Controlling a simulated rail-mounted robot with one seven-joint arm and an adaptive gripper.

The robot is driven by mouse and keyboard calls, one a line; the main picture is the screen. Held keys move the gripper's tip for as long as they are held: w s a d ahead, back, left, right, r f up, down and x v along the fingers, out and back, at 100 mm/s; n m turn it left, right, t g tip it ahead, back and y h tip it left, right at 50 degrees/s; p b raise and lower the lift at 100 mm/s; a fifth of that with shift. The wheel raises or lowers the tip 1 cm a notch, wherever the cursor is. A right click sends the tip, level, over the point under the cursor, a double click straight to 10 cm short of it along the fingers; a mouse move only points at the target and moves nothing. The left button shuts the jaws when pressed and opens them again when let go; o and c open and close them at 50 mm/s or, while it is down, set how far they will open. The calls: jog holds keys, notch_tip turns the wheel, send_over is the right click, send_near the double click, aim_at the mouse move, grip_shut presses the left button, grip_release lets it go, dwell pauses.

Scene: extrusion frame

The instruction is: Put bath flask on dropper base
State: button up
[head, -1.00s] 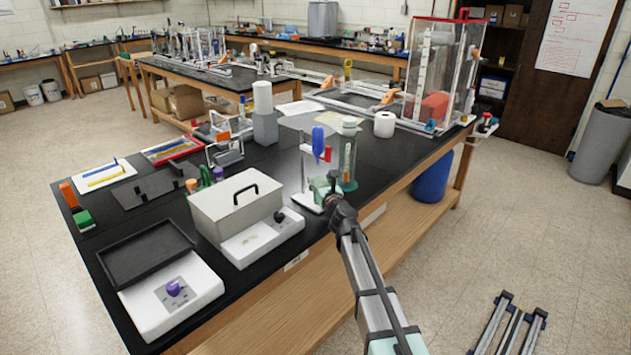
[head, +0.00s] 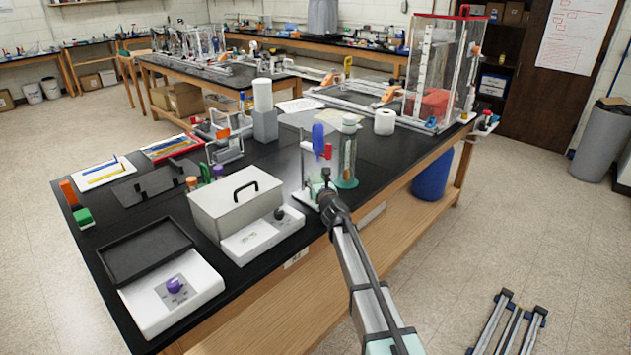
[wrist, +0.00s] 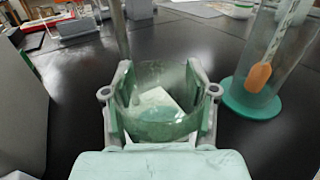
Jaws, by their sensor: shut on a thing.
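My gripper (wrist: 160,108) is shut on the bath flask (wrist: 165,85), a clear, green-tinted glass vessel between its two fingers. In the head view the flask (head: 315,186) is small and partly hidden by my gripper (head: 322,187). The dropper base (head: 304,200) is a white plate under a stand with a post and blue and red parts. In the wrist view a white surface (wrist: 158,102) shows through the glass, and the post rises just beyond the flask. I cannot tell whether the flask touches the base.
A tall glass cylinder (head: 347,155) on a green foot stands close on the right; it holds an orange-ended piece (wrist: 259,77) in the wrist view. A grey lidded box (head: 235,205) and a white dial unit (head: 262,236) stand to the left.

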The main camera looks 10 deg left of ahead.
jog(key=shift+f, duration=0.2)
jog(key=o, duration=1.3)
jog(key=shift+o, duration=0.2)
jog(key=shift+r, duration=0.15)
jog(key=shift+s+r, duration=0.1)
jog(key=b+v, duration=0.2)
jog(key=v, duration=1)
jog(key=shift+d, duration=0.1)
